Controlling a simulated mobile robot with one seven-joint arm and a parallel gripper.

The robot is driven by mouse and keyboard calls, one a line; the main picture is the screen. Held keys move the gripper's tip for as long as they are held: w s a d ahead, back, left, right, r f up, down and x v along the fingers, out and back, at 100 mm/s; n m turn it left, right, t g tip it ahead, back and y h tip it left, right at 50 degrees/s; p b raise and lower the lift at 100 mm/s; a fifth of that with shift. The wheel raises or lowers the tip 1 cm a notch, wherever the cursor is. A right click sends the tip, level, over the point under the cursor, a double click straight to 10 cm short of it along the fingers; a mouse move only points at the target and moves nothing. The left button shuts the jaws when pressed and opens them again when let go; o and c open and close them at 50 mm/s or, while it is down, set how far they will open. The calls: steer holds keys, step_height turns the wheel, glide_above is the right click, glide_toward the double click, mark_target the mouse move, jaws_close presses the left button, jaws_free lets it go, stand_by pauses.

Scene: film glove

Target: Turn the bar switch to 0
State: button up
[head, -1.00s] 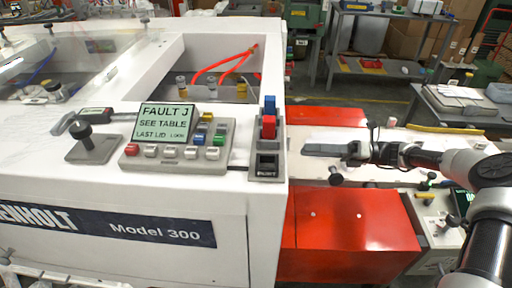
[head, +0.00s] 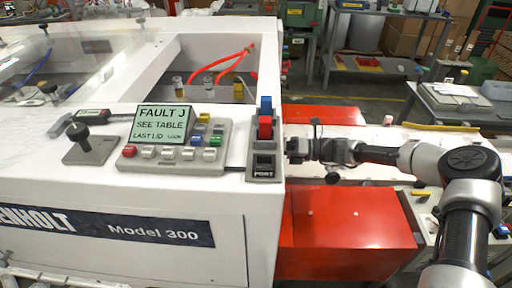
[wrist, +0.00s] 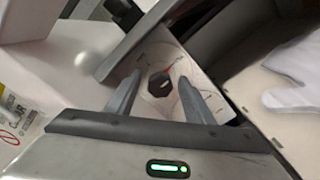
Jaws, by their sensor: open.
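In the wrist view, a black bar switch knob (wrist: 160,85) sits on a pale dial plate (wrist: 150,65) with curved markings and a red mark. The digits are too small to read, so I cannot tell its setting. My gripper (wrist: 159,78) is open, its two grey fingers on either side of the knob in this picture; I cannot tell how far off the knob is. In the head view, my gripper (head: 290,150) is beside the right edge of the white machine (head: 130,262). I cannot make out the switch there.
A control panel (head: 176,158) with a "FAULT J" screen (head: 160,123) and a "PORT" unit (head: 264,166) with blue and red blocks stand on the machine. A red cabinet (head: 345,235) is below my arm. A white glove shape (wrist: 295,80) shows in the wrist view.

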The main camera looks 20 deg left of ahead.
steer(key=c, duration=1)
steer(key=shift+c, duration=0.2)
steer(key=shift+n, duration=0.4)
steer(key=n+b, duration=0.1)
steer(key=n, duration=0.3)
steer(key=n+b, duration=0.1)
steer(key=n, duration=0.3)
steer(key=n+b, duration=0.2)
steer(key=n, duration=0.3)
steer(key=shift+n+b, duration=0.75)
steer(key=shift+n, duration=1.25)
